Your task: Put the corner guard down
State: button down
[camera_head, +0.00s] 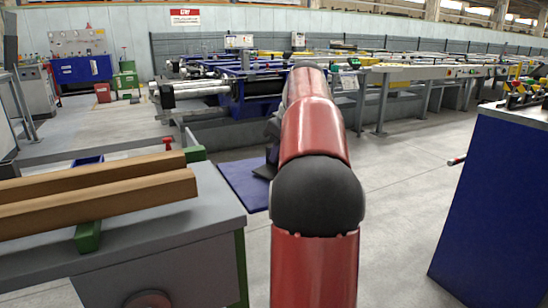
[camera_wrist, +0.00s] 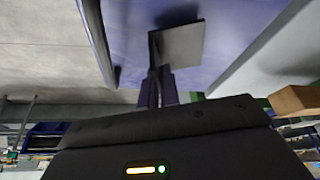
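The corner guard (camera_wrist: 180,46) is a dark grey angled piece with a flat square face. In the wrist view its thin edge runs down between the two fingers of my gripper (camera_wrist: 156,78). The fingers are shut on that edge, and the guard sticks out beyond the tips. Blue fills the view behind the guard; I cannot tell whether the guard touches it. In the head view my red arm hides most of the gripper, and a dark shape (camera_head: 265,171) shows left of the arm, over the blue mat.
A blue mat (camera_head: 240,186) lies on the floor beyond the arm. At left, a grey bench (camera_head: 165,240) bears two brown beams (camera_head: 100,195) on green supports. A blue cabinet (camera_head: 497,200) stands at right. Roller tables (camera_head: 420,72) run behind. Grey floor is clear right of the arm.

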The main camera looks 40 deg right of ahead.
jog(key=shift+f, duration=0.1)
jog(key=shift+f+b, duration=0.3)
jog(key=shift+f, duration=0.1)
jog(key=c, duration=1.6)
grip_release()
jog(key=shift+r, duration=0.1)
